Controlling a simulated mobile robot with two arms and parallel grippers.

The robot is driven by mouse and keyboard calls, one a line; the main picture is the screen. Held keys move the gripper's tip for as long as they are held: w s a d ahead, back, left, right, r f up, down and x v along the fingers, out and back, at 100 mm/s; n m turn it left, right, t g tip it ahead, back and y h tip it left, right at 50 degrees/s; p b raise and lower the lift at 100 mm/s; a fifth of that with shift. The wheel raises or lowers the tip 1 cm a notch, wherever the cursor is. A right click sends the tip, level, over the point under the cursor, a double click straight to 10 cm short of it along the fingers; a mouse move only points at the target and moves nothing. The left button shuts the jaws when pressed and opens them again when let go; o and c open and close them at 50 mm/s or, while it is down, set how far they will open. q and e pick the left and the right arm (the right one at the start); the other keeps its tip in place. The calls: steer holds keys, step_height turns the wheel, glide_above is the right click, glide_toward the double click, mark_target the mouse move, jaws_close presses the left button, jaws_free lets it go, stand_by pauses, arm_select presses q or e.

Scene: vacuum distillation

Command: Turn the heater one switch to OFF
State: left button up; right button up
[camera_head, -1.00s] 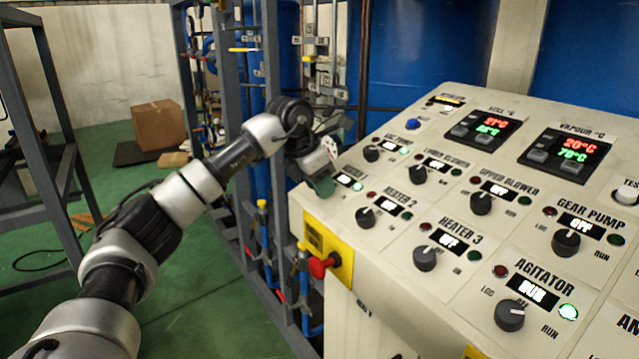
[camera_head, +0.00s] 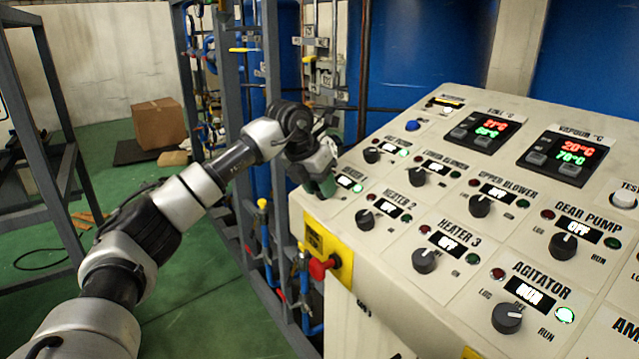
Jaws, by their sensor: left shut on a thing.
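The sloped control panel (camera_head: 400,268) fills the right side. My left gripper (camera_head: 326,186) is at the panel's left edge, over the spot just left of a lit green lamp (camera_head: 358,188). The heater one switch is hidden behind the gripper, and its label is mostly covered. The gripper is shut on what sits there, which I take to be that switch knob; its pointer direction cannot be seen. The heater 2 knob (camera_head: 365,219) and heater 3 knob (camera_head: 424,260) stand clear to the right. My right gripper is not in view.
A red emergency button (camera_head: 319,268) on a yellow plate sits on the panel's front below the gripper. Other knobs, such as the agitator knob (camera_head: 507,318), lie to the right. Pipes and grey frames stand behind.

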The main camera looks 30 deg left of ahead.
arm_select(q)
steer(key=n, duration=0.3)
steer(key=shift+r+n, duration=0.1)
steer(key=shift+n, duration=0.3)
steer(key=shift+n+p, duration=0.4)
steer(key=shift+n, duration=1.3)
steer(key=o, duration=0.9)
steer(key=shift+s+r, duration=0.15)
steer(key=shift+r, duration=0.25)
steer(key=b+v, duration=0.2)
steer(key=v, duration=0.8)
steer(key=shift+s+f, duration=0.1)
steer(key=shift+s, duration=0.05)
